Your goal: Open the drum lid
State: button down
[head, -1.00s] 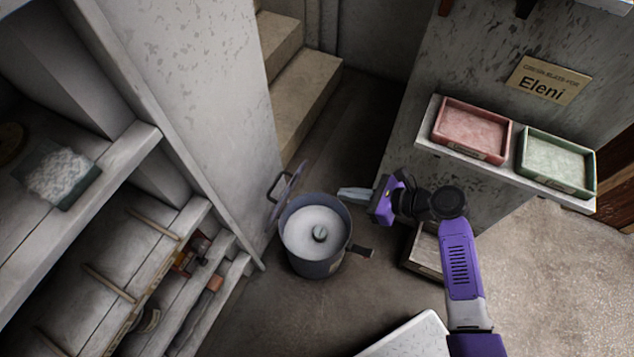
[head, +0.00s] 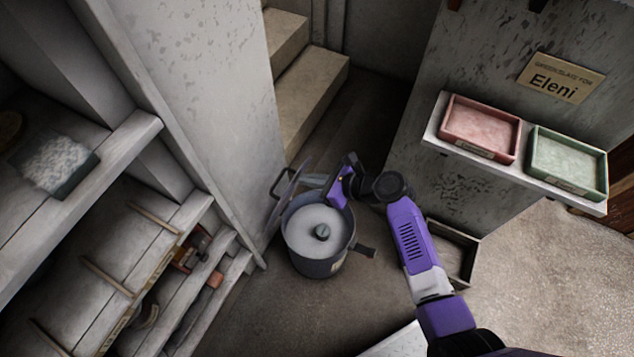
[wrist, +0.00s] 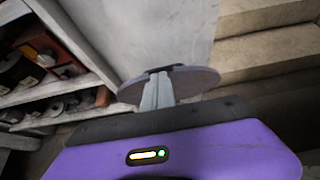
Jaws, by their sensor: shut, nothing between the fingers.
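The drum (head: 345,238) is a grey round pot on the floor, filled with white material, with a small round knob-like piece in its middle. Its lid (head: 284,206) stands steeply tilted at the drum's left rim, leaving the mouth uncovered. A dark handle shows on the lid's outer side. In the wrist view the lid (wrist: 203,82) is a thin disc just ahead of my fingers. My gripper (head: 305,181) is shut and empty, above the drum's back rim, its pale fingertips at the lid's upper part. I cannot tell whether they touch it.
A wooden shelf unit (head: 150,125) stands at the left, and a plaster wall (head: 210,90) rises behind the drum. Stone steps (head: 310,100) lie at the back. A ledge (head: 432,135) at the right bears a red tray (head: 481,128) and a green tray (head: 567,160).

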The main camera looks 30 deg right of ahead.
jog(key=shift+r, duration=0.1)
jog(key=w+a+r+g+p, duration=0.1)
jog(key=w+a+p, duration=0.3)
jog(key=w+p, duration=0.2)
jog(key=shift+w+a+r+h, duration=0.15)
jog(key=shift+a+r+h, duration=0.15)
jog(key=shift+r+h, duration=0.1)
dwell(0.4)
